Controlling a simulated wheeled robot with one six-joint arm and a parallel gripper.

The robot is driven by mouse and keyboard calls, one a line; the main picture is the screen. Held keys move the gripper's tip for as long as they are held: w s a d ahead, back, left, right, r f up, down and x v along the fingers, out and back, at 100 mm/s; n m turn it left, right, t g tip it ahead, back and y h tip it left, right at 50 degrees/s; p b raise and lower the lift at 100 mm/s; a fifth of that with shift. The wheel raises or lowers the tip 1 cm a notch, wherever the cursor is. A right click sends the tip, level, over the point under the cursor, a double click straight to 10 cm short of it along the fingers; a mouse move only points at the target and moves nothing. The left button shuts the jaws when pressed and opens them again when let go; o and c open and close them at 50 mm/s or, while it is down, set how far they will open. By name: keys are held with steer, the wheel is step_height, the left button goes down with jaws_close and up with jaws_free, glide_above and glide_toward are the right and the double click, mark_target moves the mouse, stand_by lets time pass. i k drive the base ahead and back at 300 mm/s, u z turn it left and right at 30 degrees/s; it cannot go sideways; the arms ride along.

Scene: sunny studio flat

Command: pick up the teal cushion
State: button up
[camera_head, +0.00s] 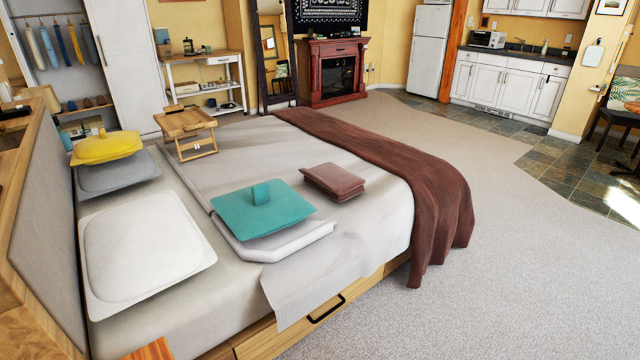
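The teal cushion (280,212) lies flat on the bed, towards the near side. A teal tab or handle stands up from the middle of its top. It rests over a folded pale sheet or blanket edge (290,246). A folded brown-mauve item (333,182) lies to its right, apart from it. My gripper does not show in the head view.
The bed (235,160) holds a white pillow (145,250), a yellow cushion (107,147) on a grey pillow (118,177), a wooden tray table (186,125) and a brown throw (400,165). Open carpet (540,270) lies to the bed's right.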

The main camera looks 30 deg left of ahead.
mark_target(261, 209)
steer(key=u, duration=0.05)
steer(key=i, duration=1.35)
steer(key=u, duration=0.55)
steer(key=i, duration=0.65)
steer(key=u, duration=1.5)
steer(key=i, duration=0.85)
steer(key=u, duration=0.8)
